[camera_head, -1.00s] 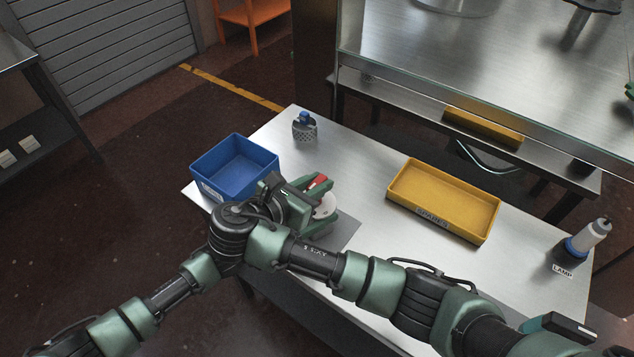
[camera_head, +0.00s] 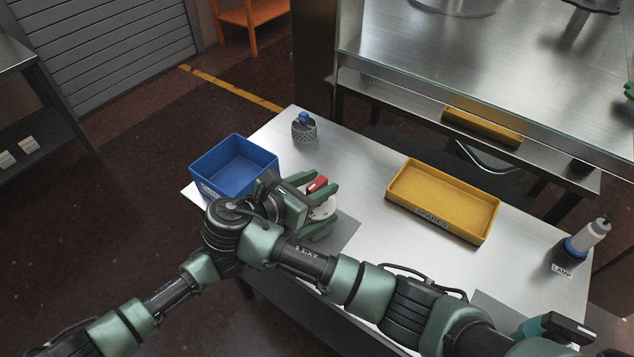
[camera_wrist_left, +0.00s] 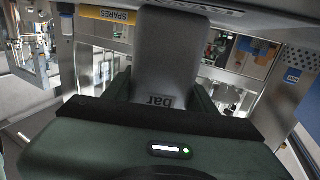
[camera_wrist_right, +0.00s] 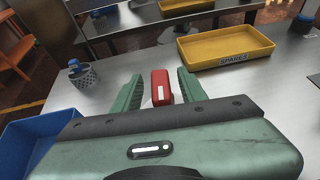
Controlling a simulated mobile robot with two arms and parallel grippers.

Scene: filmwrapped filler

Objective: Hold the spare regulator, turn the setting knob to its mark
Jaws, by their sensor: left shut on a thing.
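The spare regulator (camera_wrist_left: 168,55) is a grey body with a "bar" label, upside down in the left wrist view. In the head view it shows as a pale round part (camera_head: 326,208) above the table. My left gripper (camera_wrist_left: 165,88) is shut on it, with a finger on each side. The red setting knob (camera_wrist_right: 161,88) has a white mark and also shows in the head view (camera_head: 317,184). My right gripper (camera_wrist_right: 159,75) is open around the knob, with a gap on each side. The knob's target mark cannot be made out.
A blue bin (camera_head: 236,160) stands left of the grippers, near a mesh cup with a blue item (camera_head: 304,128). A yellow SPARES tray (camera_head: 440,200) lies to the right, and a LAMP bottle (camera_head: 585,240) stands farther right. The steel table (camera_head: 355,165) is clear between the cup and tray.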

